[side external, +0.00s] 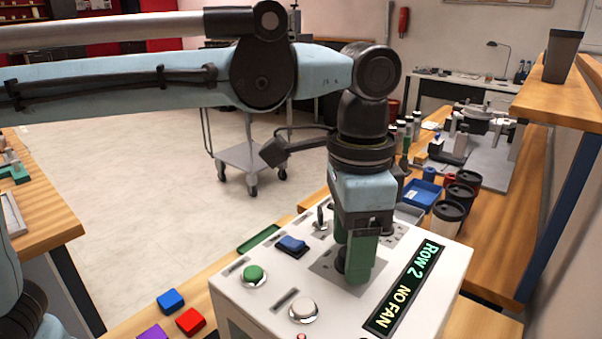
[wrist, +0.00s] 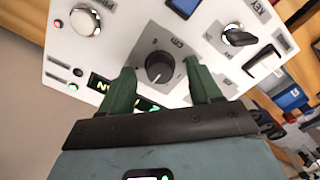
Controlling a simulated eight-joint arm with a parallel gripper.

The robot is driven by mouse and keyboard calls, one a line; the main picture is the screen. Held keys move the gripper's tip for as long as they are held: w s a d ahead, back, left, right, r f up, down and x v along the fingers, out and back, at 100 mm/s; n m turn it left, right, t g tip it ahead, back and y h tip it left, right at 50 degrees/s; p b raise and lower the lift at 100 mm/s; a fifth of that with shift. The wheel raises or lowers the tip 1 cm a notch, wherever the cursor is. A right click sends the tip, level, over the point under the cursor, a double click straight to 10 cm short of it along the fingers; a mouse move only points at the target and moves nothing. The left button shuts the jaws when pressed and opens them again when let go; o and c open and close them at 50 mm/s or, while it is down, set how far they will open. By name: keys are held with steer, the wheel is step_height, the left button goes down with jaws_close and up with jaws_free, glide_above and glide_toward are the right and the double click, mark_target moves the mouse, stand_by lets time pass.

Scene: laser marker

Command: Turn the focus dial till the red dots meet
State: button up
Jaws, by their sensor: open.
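A round black dial with a white pointer line (wrist: 159,67) sits on a grey plate on the white box, its label only partly readable. My gripper (wrist: 160,74) is open. Its green fingers stand to either side of the dial, with gaps between them and the knob in the wrist view. In the side view my gripper (side external: 355,262) points down at the box, and its fingers mostly hide the dial. I cannot tell the exact height of the fingertips. The display (side external: 405,289) reads "Row 2 NO FAN". I see no pair of red dots to be matched.
The white box (side external: 238,306) also carries a green button (side external: 254,274), a blue rocker switch (side external: 292,245), a silver knob (side external: 304,310) and a key-like switch (wrist: 238,37). Red and blue blocks (side external: 190,320) lie left of it. Cups (side external: 447,217) stand behind to the right.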

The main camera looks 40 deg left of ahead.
steer(key=shift+f, duration=0.15)
steer(key=c, duration=1)
steer(key=shift+c, duration=0.2)
steer(key=m, duration=0.4)
steer(key=shift+m, duration=2.4)
